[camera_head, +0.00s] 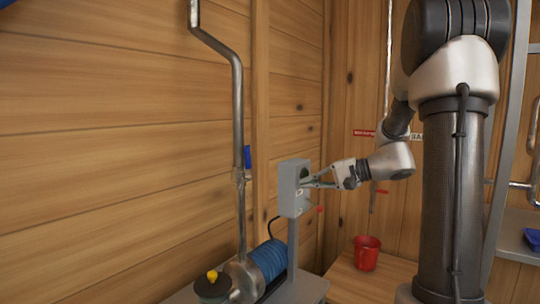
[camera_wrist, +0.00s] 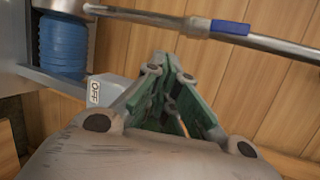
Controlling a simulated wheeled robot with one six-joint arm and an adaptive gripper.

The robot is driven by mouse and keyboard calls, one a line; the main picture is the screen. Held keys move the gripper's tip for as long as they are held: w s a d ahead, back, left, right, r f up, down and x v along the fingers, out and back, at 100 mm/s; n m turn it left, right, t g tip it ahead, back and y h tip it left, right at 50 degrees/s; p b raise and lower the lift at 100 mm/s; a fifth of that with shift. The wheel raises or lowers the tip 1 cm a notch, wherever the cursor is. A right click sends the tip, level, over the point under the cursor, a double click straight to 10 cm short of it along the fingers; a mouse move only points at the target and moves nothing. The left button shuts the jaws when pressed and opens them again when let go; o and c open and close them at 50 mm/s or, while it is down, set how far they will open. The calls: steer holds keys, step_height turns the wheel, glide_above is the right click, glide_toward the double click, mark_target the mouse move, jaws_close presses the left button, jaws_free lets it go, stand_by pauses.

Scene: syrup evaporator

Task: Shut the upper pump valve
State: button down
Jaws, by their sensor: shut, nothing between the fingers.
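A blue valve handle (camera_head: 247,157) shows on the metal pipe (camera_head: 238,120) by the wooden wall, above the pump. It looks upright, alongside the pipe. In the wrist view a blue handle (camera_wrist: 230,27) lies in line with the pipe (camera_wrist: 150,17), beyond my fingers. My gripper (camera_head: 307,184) is at the front of a grey switch box (camera_head: 291,190), to the right of the valve and apart from it. In the wrist view my gripper (camera_wrist: 165,68) is shut and empty. I cannot tell whether its tips touch the box.
The blue ribbed pump motor (camera_head: 270,258) sits below the box, with a yellow knob (camera_head: 212,275) left of it. An "OFF" label (camera_wrist: 95,90) shows beside my fingers. A red bucket (camera_head: 367,253) stands at lower right. The wall left of the pipe is clear.

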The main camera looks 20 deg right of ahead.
mark_target(248, 163)
steer(key=w+r+n+t+y, duration=0.1)
steer(key=w+r+t+y, duration=0.15)
steer(key=r, duration=0.55)
steer(key=w+a+n, duration=0.1)
steer(key=w+a, duration=0.3)
steer(key=a, duration=0.8)
steer(key=shift+w, duration=0.35)
